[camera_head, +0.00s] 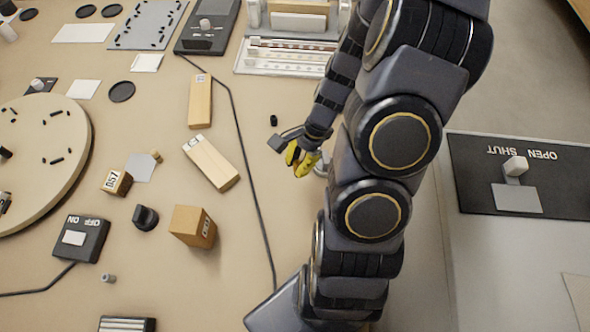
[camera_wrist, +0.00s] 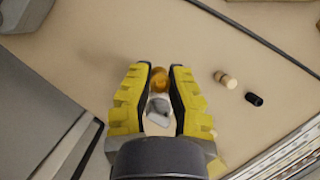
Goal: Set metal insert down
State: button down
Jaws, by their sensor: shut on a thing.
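My gripper (camera_head: 302,160) is low over the middle of the bench, its yellow fingers pointing down. In the wrist view my gripper (camera_wrist: 162,85) is shut on a small rounded brass-coloured piece, which I take as the metal insert (camera_wrist: 160,79); it sits between the fingertips. A grey, shiny piece (camera_wrist: 158,106) also shows between the fingers, nearer the palm in the picture; I cannot tell whether it touches them. Fingers and arm hide the insert in the head view.
A black cylinder (camera_head: 273,120) stands near my gripper; it also shows in the wrist view (camera_wrist: 254,99) beside a pale peg (camera_wrist: 226,79). A cable (camera_head: 246,160) and wooden blocks (camera_head: 210,162) lie left. A slotted rack (camera_head: 285,58) is behind. Bench between cable and gripper is mostly clear.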

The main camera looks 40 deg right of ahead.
notch_tip(320, 180, up, 10)
jog(key=shift+d+f, duration=0.1)
jog(key=shift+f, duration=0.15)
jog(key=w+a+n+g+h, duration=0.1)
jog(key=w+a+n+g, duration=0.25)
jog(key=a+n, duration=1.05)
jog(key=s+a+n+g+h, duration=0.1)
jog(key=s+a+n+h, duration=0.3)
jog(key=a, duration=1.2)
jog(key=m+y, duration=0.1)
send_over(138, 264)
jog(key=w, duration=0.1)
jog(key=f, duration=1.4)
jog(key=shift+w+d+f, duration=0.1)
jog(key=shift+d+f, duration=0.2)
jog(key=shift+w+a+f, duration=0.1)
jog(key=shift+f, duration=1.6)
